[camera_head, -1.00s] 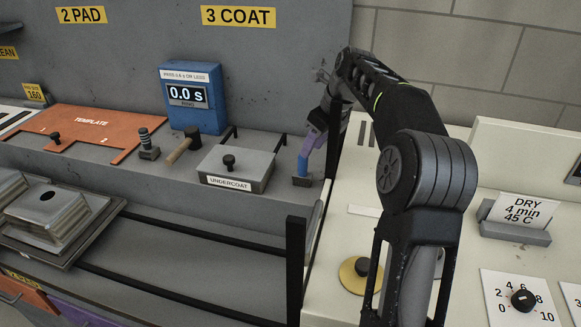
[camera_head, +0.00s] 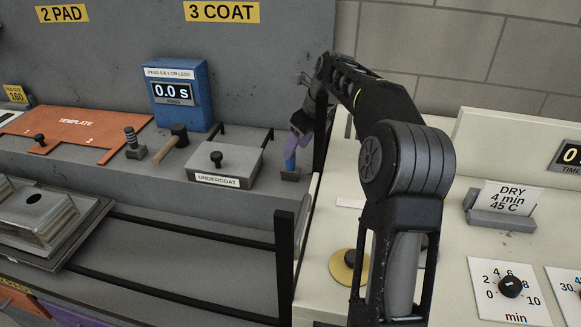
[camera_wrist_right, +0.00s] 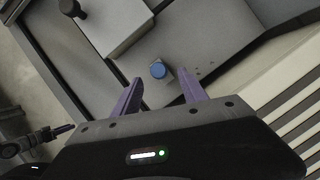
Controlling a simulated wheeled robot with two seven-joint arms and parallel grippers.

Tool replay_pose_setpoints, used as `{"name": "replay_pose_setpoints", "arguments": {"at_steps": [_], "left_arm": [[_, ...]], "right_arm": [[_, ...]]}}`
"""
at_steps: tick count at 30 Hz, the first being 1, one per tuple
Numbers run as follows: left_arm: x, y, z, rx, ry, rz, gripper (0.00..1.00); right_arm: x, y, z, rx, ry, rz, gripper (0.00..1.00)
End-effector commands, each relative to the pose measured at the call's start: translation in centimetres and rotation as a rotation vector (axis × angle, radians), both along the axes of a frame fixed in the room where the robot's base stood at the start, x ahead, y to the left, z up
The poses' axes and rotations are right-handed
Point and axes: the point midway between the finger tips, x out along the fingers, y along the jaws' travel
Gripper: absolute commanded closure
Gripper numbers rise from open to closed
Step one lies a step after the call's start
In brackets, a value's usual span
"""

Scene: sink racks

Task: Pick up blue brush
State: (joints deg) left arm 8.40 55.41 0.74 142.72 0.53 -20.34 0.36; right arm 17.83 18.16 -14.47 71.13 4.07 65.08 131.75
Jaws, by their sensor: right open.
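The blue brush (camera_head: 291,156) stands upright in a small dark holder (camera_head: 290,175) on the grey shelf, right of the box labelled UNDERCOAT. In the right wrist view the round top of the brush (camera_wrist_right: 158,70) shows between and just beyond my fingertips. My right gripper (camera_head: 298,132), with purple fingers, is at the upper part of the brush in the head view. In the right wrist view my right gripper (camera_wrist_right: 158,88) is open, one finger on each side of the brush, with gaps on both sides.
The UNDERCOAT box (camera_head: 225,162) with a black knob stands left of the brush. A dark post (camera_head: 320,125) rises close on the right, beside the cream counter (camera_head: 330,222). A mallet (camera_head: 173,143) and blue timer (camera_head: 181,95) are farther left.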

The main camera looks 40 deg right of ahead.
Motion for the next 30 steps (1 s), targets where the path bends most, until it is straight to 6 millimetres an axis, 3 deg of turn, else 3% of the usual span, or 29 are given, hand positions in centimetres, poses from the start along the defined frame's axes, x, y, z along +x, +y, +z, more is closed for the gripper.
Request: {"name": "replay_pose_setpoints", "arguments": {"at_steps": [7,17,30], "left_arm": [[0.0,0.0,0.4,0.001,0.001,0.000,0.64],[-0.2,0.1,1.4,0.004,0.006,0.001,0.64],[-0.2,0.1,1.3,0.004,0.006,0.001,0.64]], "right_arm": [[0.3,0.1,-0.7,0.001,0.002,-0.001,0.50],[1.9,0.4,-4.5,0.000,0.001,0.000,0.50],[2.0,0.5,-4.7,-0.001,0.000,0.000,0.50]]}}
